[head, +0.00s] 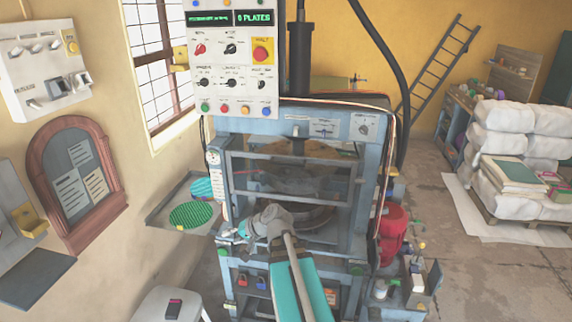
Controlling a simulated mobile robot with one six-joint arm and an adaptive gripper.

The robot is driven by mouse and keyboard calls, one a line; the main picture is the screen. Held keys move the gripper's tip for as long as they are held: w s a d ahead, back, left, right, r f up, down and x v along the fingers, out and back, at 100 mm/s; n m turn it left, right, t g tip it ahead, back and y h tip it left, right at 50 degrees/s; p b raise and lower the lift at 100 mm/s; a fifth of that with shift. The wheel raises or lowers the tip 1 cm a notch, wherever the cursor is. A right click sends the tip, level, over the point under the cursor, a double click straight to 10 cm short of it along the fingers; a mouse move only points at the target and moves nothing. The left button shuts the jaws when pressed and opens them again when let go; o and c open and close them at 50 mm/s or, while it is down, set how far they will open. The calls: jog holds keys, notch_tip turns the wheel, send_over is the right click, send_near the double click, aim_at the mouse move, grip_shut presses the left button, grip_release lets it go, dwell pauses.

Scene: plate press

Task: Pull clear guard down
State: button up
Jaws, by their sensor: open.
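The clear guard (272,182) is a see-through panel in a dark frame on the front of the blue press (300,115). Its lower bar crosses the press front above an opening, where a dark round part shows. My gripper (227,233) is at the left side of the press front, below the guard's lower bar and left of the opening. It looks small and partly hidden by my wrist. It is open, and I see nothing held in it. I cannot tell whether it touches the press frame.
A control box (233,60) with knobs and a red button hangs at upper left. A tray (160,212) with green and blue discs juts out left of the press. A grey stool (165,300) stands at the front. A red canister (392,235) is on the right. Floor farther right is open.

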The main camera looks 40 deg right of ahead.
jog(key=d+r+m+t+h, duration=0.1)
jog(key=d+r+m+t, duration=0.25)
jog(key=d, duration=0.35)
jog(key=d+r+m+t+h, duration=0.15)
jog(key=d+r, duration=0.25)
jog(key=d, duration=0.4)
jog(key=m+t+h+p, duration=0.1)
jog(key=m+t+h, duration=0.3)
jog(key=m+h, duration=0.15)
send_near(289, 165)
jog(key=s, duration=0.3)
jog(key=shift+d+r+m+y, duration=0.1)
jog(key=shift+m+y, duration=0.3)
jog(key=shift+m, duration=0.05)
jog(key=shift+w, duration=0.1)
jog(key=w, duration=0.9)
jog(key=w+d, duration=0.1)
jog(key=w, duration=0.3)
jog(key=shift+w, duration=0.3)
grip_shut()
